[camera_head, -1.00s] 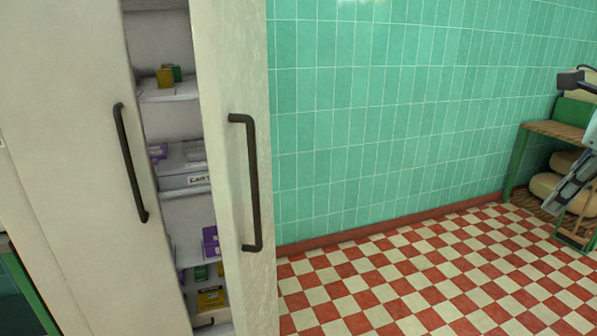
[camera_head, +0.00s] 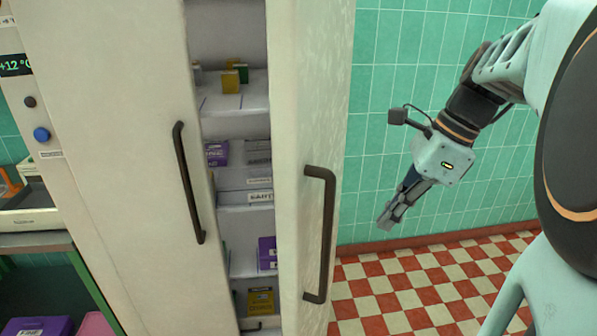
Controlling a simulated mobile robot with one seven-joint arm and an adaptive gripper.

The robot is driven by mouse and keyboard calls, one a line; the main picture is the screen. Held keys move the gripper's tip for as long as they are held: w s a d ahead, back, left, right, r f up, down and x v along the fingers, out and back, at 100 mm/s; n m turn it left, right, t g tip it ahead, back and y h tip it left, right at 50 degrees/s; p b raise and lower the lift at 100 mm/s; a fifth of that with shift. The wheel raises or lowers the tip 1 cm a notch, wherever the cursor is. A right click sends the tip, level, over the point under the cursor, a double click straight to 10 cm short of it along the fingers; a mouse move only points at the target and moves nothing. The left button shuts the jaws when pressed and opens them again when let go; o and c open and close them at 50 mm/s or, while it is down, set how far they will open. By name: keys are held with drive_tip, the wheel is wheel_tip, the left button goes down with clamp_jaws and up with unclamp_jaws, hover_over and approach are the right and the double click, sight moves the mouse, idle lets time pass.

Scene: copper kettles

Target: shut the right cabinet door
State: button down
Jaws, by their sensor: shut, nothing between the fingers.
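The right cabinet door (camera_head: 295,120) is a tall cream panel with a dark vertical bar handle (camera_head: 324,235). It stands partly open, swung outward, and shelves show in the gap to its left.
The cabinet shelves (camera_head: 240,185) hold small boxes in yellow, green and purple. A green-framed bench (camera_head: 50,243) with equipment stands left of the cabinet. The red and cream checkered floor (camera_head: 420,283) right of the door is clear. The green tiled wall (camera_head: 400,70) is behind.

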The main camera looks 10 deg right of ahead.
sight(325, 236)
drive_tip(key=w+a+f, duration=0.2)
drive_tip(key=a+f, duration=0.5)
drive_tip(key=f, duration=0.2)
drive_tip(key=shift+w, duration=0.15)
drive_tip(key=shift+a, duration=0.15)
